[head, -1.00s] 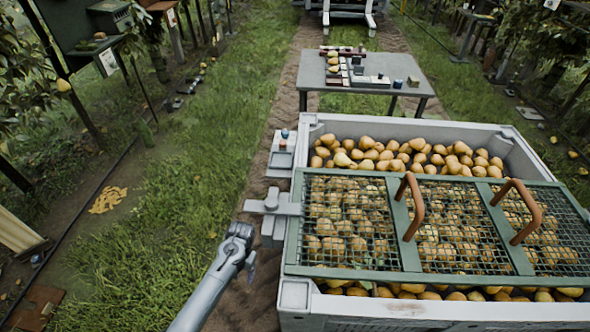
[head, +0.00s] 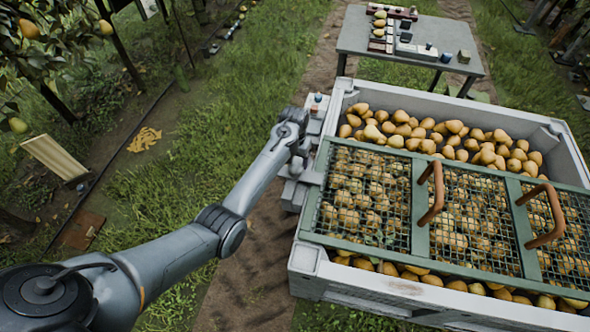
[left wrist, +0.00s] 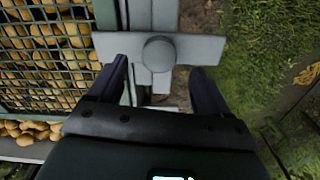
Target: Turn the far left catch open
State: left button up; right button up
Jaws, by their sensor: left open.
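The far left catch (left wrist: 205,50) is a grey bar with a round knob (left wrist: 160,53) at its middle, on the left side of the bin. In the left wrist view the bar lies crosswise, its left end over the green lid frame (left wrist: 106,15). In the head view the catch (head: 298,188) is partly hidden by my left arm. My left gripper (left wrist: 158,72) is open, its two dark fingers on either side of the knob and apart from it; I cannot tell whether they touch the bar. In the head view my left gripper (head: 297,165) is at the catch. My right gripper is out of view.
The white bin (head: 308,262) is full of pears under a green mesh lid with two brown handles (head: 437,190). A grey table (head: 365,38) with small items stands behind it.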

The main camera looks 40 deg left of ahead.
aim_at(295, 168)
pick_arm(q)
notch_tip(295, 168, down, 4)
jog(key=shift+w+f+b, duration=0.1)
jog(key=shift+b, duration=0.55)
jog(key=shift+f, duration=0.75)
jog(key=shift+c, duration=0.3)
grip_shut()
